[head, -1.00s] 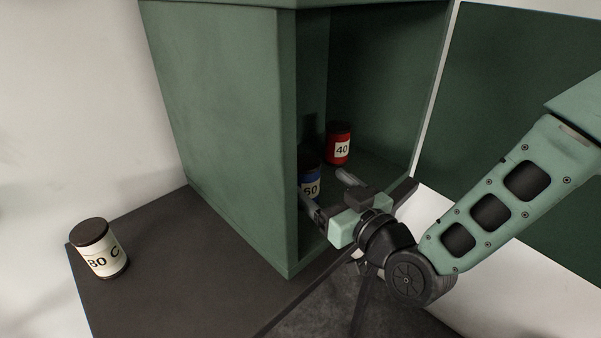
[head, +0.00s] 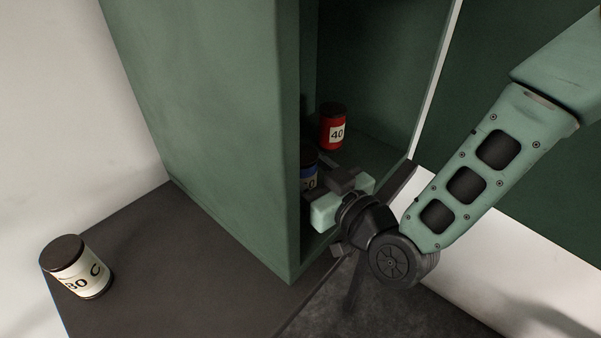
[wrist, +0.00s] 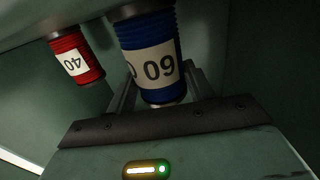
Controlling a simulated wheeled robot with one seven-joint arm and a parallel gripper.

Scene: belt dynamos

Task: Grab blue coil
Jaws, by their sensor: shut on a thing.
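The blue coil (wrist: 150,52) has a white label marked 60 and dark ends. It stands inside the green cabinet near its left wall, and in the head view (head: 308,172) the cabinet edge and my gripper hide part of it. My gripper (head: 326,180) reaches into the cabinet opening. In the wrist view its two fingers lie on either side of the blue coil, shut on it. The coil appears upside down in that view.
A red coil (head: 332,127) labelled 40 stands deeper in the green cabinet (head: 215,130), behind the blue one. A cream coil (head: 78,268) labelled 80 C stands on the dark tabletop (head: 165,255) outside, at left. The cabinet's left wall is close to my gripper.

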